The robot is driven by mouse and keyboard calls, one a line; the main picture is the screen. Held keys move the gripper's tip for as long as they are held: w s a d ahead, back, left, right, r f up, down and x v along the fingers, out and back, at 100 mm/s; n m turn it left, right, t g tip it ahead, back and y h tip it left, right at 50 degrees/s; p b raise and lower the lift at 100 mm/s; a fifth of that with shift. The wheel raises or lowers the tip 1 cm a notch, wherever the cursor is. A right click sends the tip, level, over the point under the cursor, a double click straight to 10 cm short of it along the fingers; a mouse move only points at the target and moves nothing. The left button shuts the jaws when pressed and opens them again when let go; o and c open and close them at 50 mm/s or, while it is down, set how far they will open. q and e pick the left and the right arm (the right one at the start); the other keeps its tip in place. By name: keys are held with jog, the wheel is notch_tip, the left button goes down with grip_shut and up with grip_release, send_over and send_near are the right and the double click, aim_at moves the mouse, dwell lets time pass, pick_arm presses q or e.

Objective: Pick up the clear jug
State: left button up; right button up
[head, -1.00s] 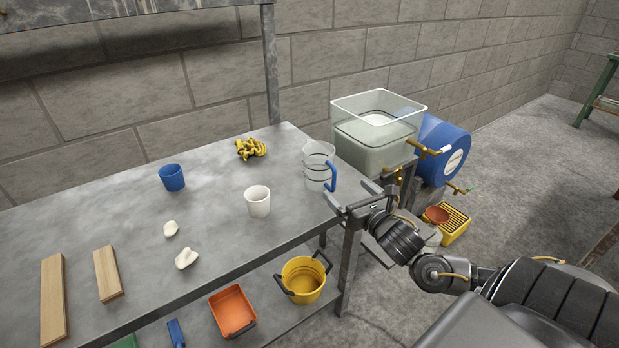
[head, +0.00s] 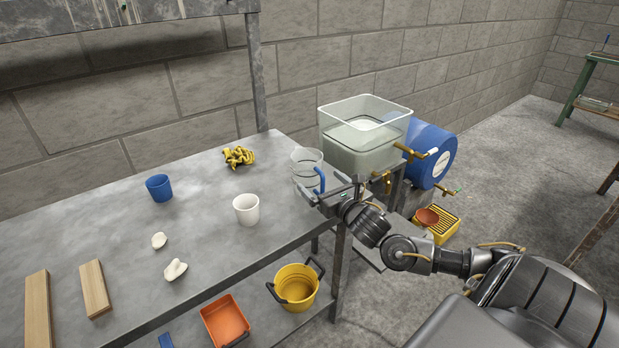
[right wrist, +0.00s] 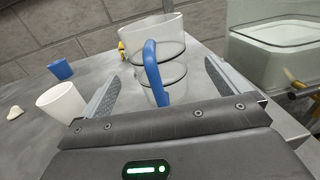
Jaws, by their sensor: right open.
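The clear jug (head: 305,162) stands upright near the right end of the metal table. It is see-through with dark bands and a blue handle (head: 319,180) on the side toward my gripper. My right gripper (head: 328,190) is open at the table's edge, close to the jug. In the right wrist view the jug (right wrist: 172,70) shows ahead, with its handle (right wrist: 153,72) between the two spread fingers (right wrist: 160,85). I cannot tell whether any finger touches it. My left gripper is not in view.
A white cup (head: 246,210), a blue cup (head: 159,188) and yellow gloves (head: 239,156) stand or lie on the table (head: 200,235). A clear tank (head: 365,140) with brass taps and a blue barrel (head: 432,155) stand right of the table. A yellow bucket (head: 296,289) sits below.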

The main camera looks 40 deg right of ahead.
aim_at(315, 178)
jog(key=w, duration=0.4)
jog(key=shift+w+d+p, duration=0.1)
jog(key=shift+w+p, duration=0.05)
jog(key=shift+p, duration=0.15)
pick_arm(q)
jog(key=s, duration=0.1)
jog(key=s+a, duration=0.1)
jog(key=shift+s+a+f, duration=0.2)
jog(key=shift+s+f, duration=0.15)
pick_arm(e)
jog(key=shift+c, duration=0.3)
jog(key=c, duration=1)
